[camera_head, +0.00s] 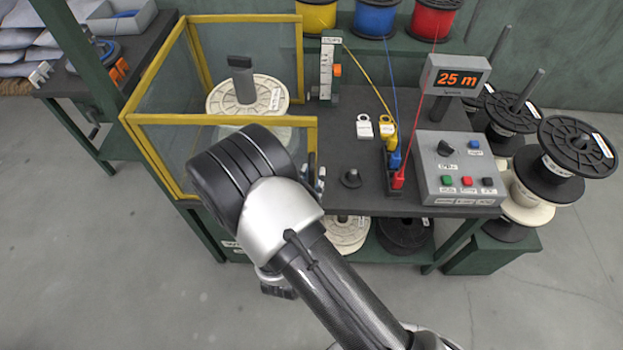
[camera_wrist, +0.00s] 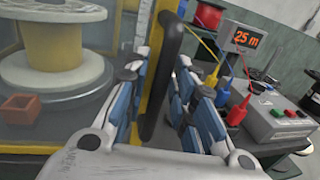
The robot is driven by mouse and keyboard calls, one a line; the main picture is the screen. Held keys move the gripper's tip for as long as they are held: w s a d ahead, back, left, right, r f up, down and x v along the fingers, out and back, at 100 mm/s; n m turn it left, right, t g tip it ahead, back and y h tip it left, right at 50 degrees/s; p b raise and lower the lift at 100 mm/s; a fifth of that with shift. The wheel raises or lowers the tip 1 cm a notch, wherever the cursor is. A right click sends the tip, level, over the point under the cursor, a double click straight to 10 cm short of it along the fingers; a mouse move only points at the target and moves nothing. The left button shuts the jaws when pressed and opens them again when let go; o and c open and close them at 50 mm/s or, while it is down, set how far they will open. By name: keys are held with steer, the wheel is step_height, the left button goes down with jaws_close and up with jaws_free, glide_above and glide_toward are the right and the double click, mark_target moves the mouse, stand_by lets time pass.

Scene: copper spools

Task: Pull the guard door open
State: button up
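The guard door (camera_head: 220,120) is a clear panel in a yellow frame across the front of the guard box. It appears shut. Its black upright handle (camera_wrist: 163,75) shows in the wrist view beside the yellow frame post. My gripper (camera_wrist: 165,88) is open, with its blue-padded fingers on either side of the handle; whether either finger touches it I cannot tell. A cream spool (camera_head: 246,97) stands inside the guard.
Right of the guard are a length display (camera_head: 456,77), a control box (camera_head: 455,165) and colored clips (camera_head: 393,155) with wires on the bench. Black spools (camera_head: 578,147) stand at the far right. The floor (camera_head: 130,270) in front of the bench is clear.

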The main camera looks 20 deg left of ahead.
jaws_close()
steer(key=shift+s, duration=0.15)
stand_by(0.4)
